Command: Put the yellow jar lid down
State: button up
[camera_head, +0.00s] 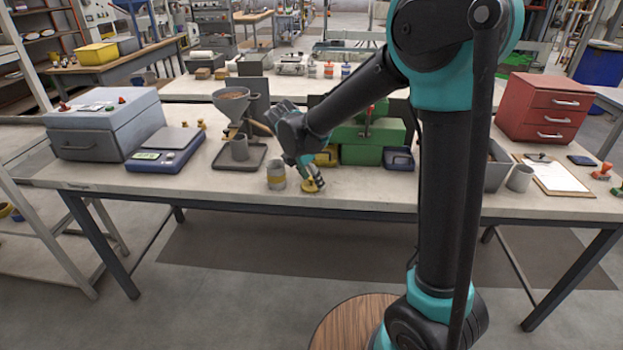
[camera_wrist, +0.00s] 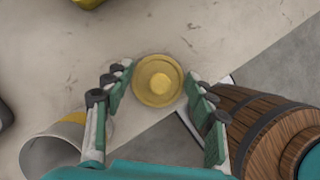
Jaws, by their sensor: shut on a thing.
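In the head view the lid (camera_head: 312,185) is low over the front part of the workbench, just right of a grey jar with a yellow band (camera_head: 276,176). The jar stands upright and open on the bench; it also shows at lower left in the wrist view (camera_wrist: 72,119). I cannot tell whether the lid touches the bench top.
The bench top (camera_head: 220,188) is clear to the left of the jar, and its front edge is close. Behind are a hopper on a tray (camera_head: 233,100), a green machine (camera_head: 365,155) and a dark blue bin (camera_head: 399,160). A scale (camera_head: 165,150) stands further left.

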jog(key=shift+f, duration=0.1)
jog(key=o, duration=0.8)
jog(key=v, duration=1.2)
jog(key=s+d+f+m+y, duration=0.1)
jog(key=s+d+f+m, duration=0.1)
jog(key=d+f+m, duration=0.35)
jog(key=s+d+f+m+y, duration=0.1)
jog(key=s+d+f+m, duration=0.1)
jog(key=d+m, duration=0.65)
jog(key=s+d+f+m, duration=0.3)
jog(key=s+d+m, duration=0.1)
jog(key=s+d+f+m+y, duration=0.1)
jog(key=s+d+f+m, duration=0.2)
jog(key=s+d+m, duration=0.1)
jog(key=s+d+f+m+t, duration=0.1)
jog(key=s+d+f+m, duration=0.2)
jog(key=s+d+m, duration=0.1)
jog(key=shift+d+m, duration=0.3)
jog(key=shift+d, duration=0.3)
